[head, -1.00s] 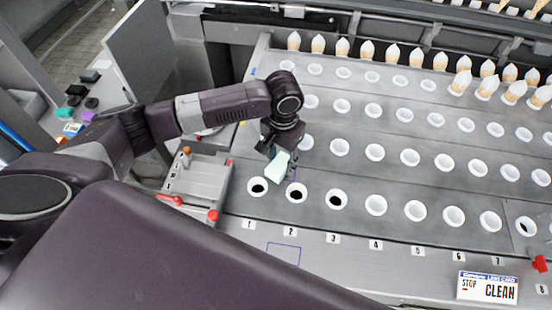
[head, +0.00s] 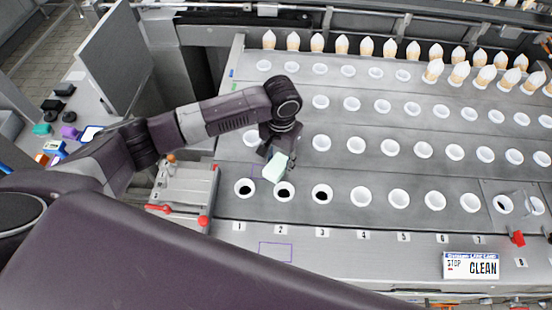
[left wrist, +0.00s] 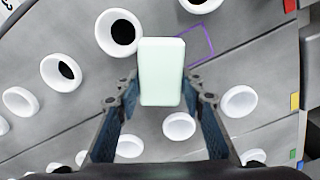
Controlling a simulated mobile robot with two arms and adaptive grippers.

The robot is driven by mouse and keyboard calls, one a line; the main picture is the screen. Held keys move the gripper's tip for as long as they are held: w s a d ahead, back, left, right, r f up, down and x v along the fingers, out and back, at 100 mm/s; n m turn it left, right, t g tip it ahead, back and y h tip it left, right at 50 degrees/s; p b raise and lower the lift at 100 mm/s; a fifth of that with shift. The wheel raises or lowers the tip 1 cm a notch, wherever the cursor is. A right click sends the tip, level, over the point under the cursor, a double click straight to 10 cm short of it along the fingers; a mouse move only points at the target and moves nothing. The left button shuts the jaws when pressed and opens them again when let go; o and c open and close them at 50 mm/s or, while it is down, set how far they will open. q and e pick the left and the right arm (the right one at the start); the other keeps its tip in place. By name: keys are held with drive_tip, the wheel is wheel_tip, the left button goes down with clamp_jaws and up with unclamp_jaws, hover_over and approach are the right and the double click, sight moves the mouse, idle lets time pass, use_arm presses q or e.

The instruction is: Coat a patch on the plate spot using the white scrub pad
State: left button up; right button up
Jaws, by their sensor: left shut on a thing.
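My left gripper (head: 279,156) is shut on the pale mint-white scrub pad (head: 275,168). It holds the pad over the sloping grey plate (head: 330,170), just behind cups 1 and 2. In the left wrist view the pad (left wrist: 162,72) stands between the two fingers of the left gripper (left wrist: 160,100). A purple outlined spot (left wrist: 208,42) shows on the plate beside the pad, and the pad hides part of its near side. In the head view this outline (head: 255,170) is faint and partly hidden by the gripper. I cannot tell whether the pad touches the plate. My right gripper is out of view.
Rows of white cups stick up from the plate around the pad; cup 2 (head: 284,192) is close to it. Another purple outline (head: 275,252) lies on the front strip. A grey box with red knobs (head: 183,187) stands at the left. A STOP/CLEAN sign (head: 470,266) stands front right.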

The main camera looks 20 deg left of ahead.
sight(252, 170)
use_arm(q)
drive_tip(key=shift+s+a+p, duration=0.6)
drive_tip(key=shift+p, duration=0.1)
drive_tip(key=shift+s+a+f, duration=0.1)
drive_tip(key=shift+s+a, duration=0.1)
drive_tip(key=shift+a, duration=0.85)
drive_tip(key=shift+s+a, duration=0.2)
drive_tip(key=shift+a, duration=0.85)
drive_tip(key=shift+s+a+f, duration=0.15)
drive_tip(key=shift+a, duration=0.4)
drive_tip(key=shift+s+a+f, duration=0.1)
drive_tip(key=shift+a, duration=0.4)
clamp_jaws()
drive_tip(key=r, duration=0.5)
drive_tip(key=shift+s+a+r, duration=0.1)
drive_tip(key=shift+s+a, duration=0.05)
drive_tip(key=shift+s, duration=0.1)
drive_tip(key=shift+w+r, duration=0.1)
drive_tip(key=shift+r, duration=0.4)
drive_tip(key=shift+w, duration=0.15)
